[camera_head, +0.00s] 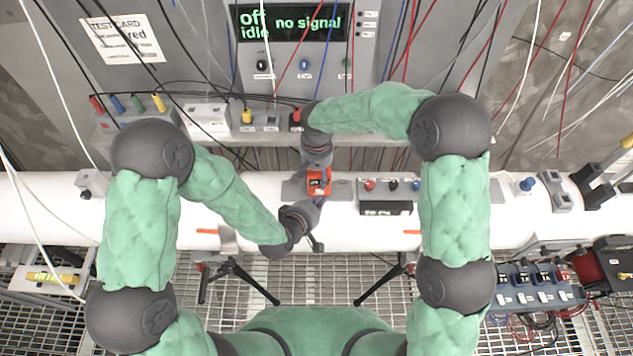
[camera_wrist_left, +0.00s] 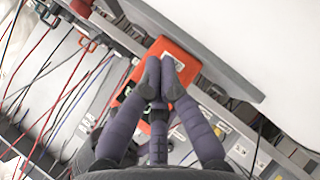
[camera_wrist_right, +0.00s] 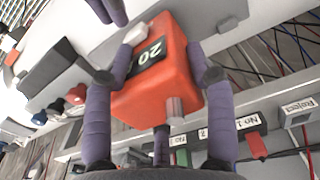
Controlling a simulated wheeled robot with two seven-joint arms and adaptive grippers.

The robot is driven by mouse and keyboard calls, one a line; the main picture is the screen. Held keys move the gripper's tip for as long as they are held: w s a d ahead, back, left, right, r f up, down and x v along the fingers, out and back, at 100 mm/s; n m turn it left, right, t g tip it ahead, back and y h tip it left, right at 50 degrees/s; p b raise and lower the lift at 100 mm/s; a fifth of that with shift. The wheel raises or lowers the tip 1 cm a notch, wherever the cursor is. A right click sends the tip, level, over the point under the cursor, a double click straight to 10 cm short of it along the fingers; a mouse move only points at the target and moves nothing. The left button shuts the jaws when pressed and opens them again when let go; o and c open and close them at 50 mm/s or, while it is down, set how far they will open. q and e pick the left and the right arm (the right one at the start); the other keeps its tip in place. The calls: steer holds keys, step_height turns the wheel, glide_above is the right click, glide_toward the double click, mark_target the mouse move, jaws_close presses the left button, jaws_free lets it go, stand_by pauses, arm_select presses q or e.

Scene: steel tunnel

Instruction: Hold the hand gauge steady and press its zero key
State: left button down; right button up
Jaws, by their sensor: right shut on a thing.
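The hand gauge (camera_head: 318,182) is an orange-red box at the white pipe, below the screen. In the right wrist view the gauge (camera_wrist_right: 178,55) shows a dark display reading 20, upside down, and a small pale key (camera_wrist_right: 135,34) at its edge. My right gripper (camera_wrist_right: 160,76) is shut on the gauge, one finger on each side. My left gripper (camera_head: 317,203) is just in front of it. In the left wrist view the left fingertips (camera_wrist_left: 163,90) are together, over the gauge (camera_wrist_left: 172,50). Whether they touch it I cannot tell. The key's lettering is not readable.
A screen (camera_head: 293,22) reads "off idle no signal". The white pipe (camera_head: 150,205) runs across. Many loose cables hang around. A terminal block (camera_head: 535,285) sits at lower right.

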arm_select(q)
steer(key=shift+w, duration=0.35)
arm_select(e)
steer(key=shift+s+f, duration=0.2)
steer(key=shift+f, duration=0.05)
arm_select(q)
steer(key=shift+w, duration=0.2)
steer(key=shift+s, duration=0.65)
steer(key=s, duration=0.6)
steer(key=shift+d, duration=0.25)
arm_select(e)
steer(key=shift+r, duration=0.1)
steer(key=shift+w, duration=0.1)
stand_by(0.7)
